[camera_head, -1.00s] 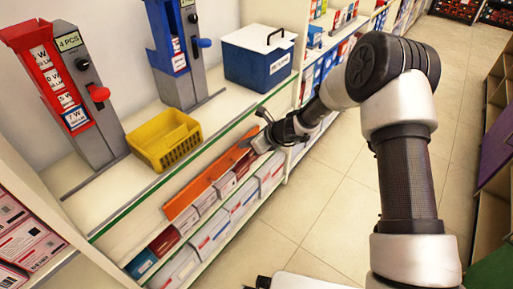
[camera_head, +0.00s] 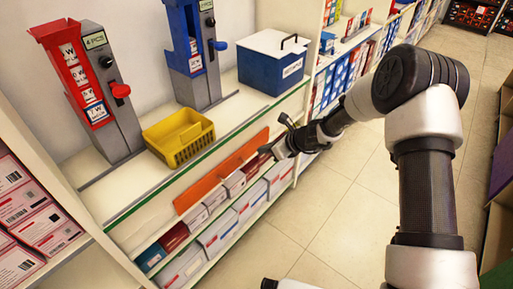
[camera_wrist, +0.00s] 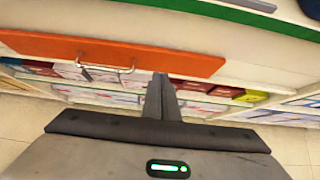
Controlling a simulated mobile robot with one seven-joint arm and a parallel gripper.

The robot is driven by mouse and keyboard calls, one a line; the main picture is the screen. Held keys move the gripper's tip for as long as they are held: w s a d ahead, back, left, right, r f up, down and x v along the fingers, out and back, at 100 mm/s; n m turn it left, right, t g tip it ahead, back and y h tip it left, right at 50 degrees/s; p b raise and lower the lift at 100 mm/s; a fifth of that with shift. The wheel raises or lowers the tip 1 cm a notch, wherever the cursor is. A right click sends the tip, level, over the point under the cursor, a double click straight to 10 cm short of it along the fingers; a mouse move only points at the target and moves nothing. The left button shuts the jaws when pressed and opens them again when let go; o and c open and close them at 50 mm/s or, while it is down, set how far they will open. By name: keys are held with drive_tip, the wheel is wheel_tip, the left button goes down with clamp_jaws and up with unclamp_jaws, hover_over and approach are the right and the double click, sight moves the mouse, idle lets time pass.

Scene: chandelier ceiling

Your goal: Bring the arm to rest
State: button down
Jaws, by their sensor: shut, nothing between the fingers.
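My gripper (camera_head: 268,150) is in front of the shelf unit in the head view, near the right end of an orange panel (camera_head: 222,173). In the wrist view my gripper (camera_wrist: 161,82) points toward the shelves with its fingers together and nothing between them. The orange panel (camera_wrist: 110,53) with a metal handle (camera_wrist: 105,67) shows just beyond the fingers, to their left. Whether the fingers touch the panel or shelf edge cannot be told. My arm is stretched out over the aisle from the right side of the head view.
A yellow basket (camera_head: 180,137), a blue box with white lid (camera_head: 273,65), a red dispenser (camera_head: 88,85) and a blue dispenser (camera_head: 192,50) stand on the counter (camera_head: 120,187). Boxes (camera_head: 218,233) fill the shelves below. The tiled aisle floor (camera_head: 320,215) is clear.

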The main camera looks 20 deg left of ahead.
drive_tip(key=p+v, duration=0.1)
drive_tip(key=v, duration=0.8)
drive_tip(key=shift+d+r+p, duration=0.2)
drive_tip(key=shift+r+p, duration=0.1)
drive_tip(key=s+d+r+n+h, duration=0.1)
drive_tip(key=s+d+r+n, duration=0.45)
drive_tip(key=r, duration=0.45)
drive_tip(key=s+d+r+n+h, duration=0.2)
drive_tip(key=s+d+r+n, duration=0.2)
drive_tip(key=s+r+n, duration=0.45)
drive_tip(key=s+d+r+n+t+h, duration=0.1)
drive_tip(key=s+d+r+n+h, duration=0.25)
drive_tip(key=s+d, duration=0.4)
drive_tip(key=s+d+r+n+t+h, duration=0.1)
drive_tip(key=s+d+r+n+h, duration=0.1)
drive_tip(key=s+d+r+n, duration=0.45)
wheel_tip(320, 180, up, 19)
drive_tip(key=d+m+p, duration=0.1)
drive_tip(key=d+p, duration=0.1)
drive_tip(key=p, duration=1.8)
drive_tip(key=shift+s+d+p, duration=0.35)
drive_tip(key=shift+s, duration=0.15)
